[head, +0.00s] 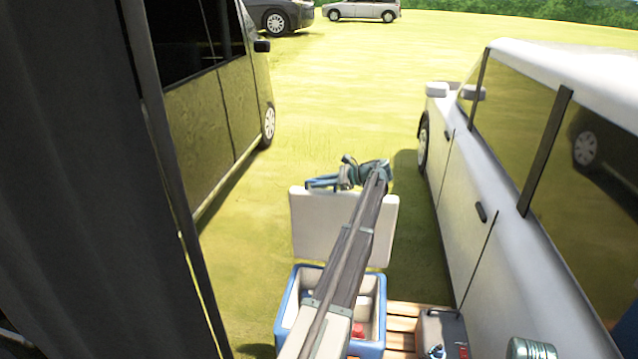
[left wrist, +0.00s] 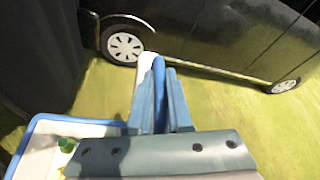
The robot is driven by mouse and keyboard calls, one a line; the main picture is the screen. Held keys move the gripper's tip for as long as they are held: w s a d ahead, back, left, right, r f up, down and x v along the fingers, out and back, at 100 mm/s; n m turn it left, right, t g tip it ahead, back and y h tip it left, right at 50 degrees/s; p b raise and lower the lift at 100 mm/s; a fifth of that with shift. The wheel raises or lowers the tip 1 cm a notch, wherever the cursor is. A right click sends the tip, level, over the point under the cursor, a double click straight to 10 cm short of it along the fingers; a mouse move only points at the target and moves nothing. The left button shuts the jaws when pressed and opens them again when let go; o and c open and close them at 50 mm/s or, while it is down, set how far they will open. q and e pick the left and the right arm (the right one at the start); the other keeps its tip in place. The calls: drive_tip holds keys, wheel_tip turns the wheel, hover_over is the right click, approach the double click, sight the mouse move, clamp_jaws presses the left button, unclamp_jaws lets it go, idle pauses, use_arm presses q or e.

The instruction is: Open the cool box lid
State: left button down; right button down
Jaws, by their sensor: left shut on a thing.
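The cool box (head: 280,318) is a blue-rimmed box with a pale inside, low in the middle of the head view. Its pale lid (head: 325,225) stands raised, about upright, at the box's far side. My left gripper (head: 325,183) is at the lid's top edge and is shut on it. In the left wrist view the lid shows edge-on as a white and blue strip (left wrist: 157,78) between the fingers. The box's blue rim (left wrist: 24,140) shows at lower left there. My arm hides part of the lid and the box's inside. My right gripper is not in view.
A dark van (head: 205,110) stands at left and a white car (head: 470,190) close at right. Wooden slats (head: 401,325), a dark container (head: 443,330) and a jar with a teal lid (head: 530,348) are right of the box. Open grass (head: 350,90) lies beyond the lid.

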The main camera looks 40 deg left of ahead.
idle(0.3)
use_arm(q)
drive_tip(key=c, duration=0.8)
unclamp_jaws()
drive_tip(key=shift+c, duration=0.2)
drive_tip(key=shift+r, duration=0.1)
drive_tip(key=p+v, duration=0.4)
drive_tip(key=v, duration=0.8)
drive_tip(key=shift+d+r, duration=0.1)
drive_tip(key=shift+r, duration=0.05)
drive_tip(key=shift+w+d+r+p, duration=0.15)
drive_tip(key=shift+w+d+p, duration=0.15)
drive_tip(key=shift+d+p, duration=0.25)
drive_tip(key=shift+d, duration=0.1)
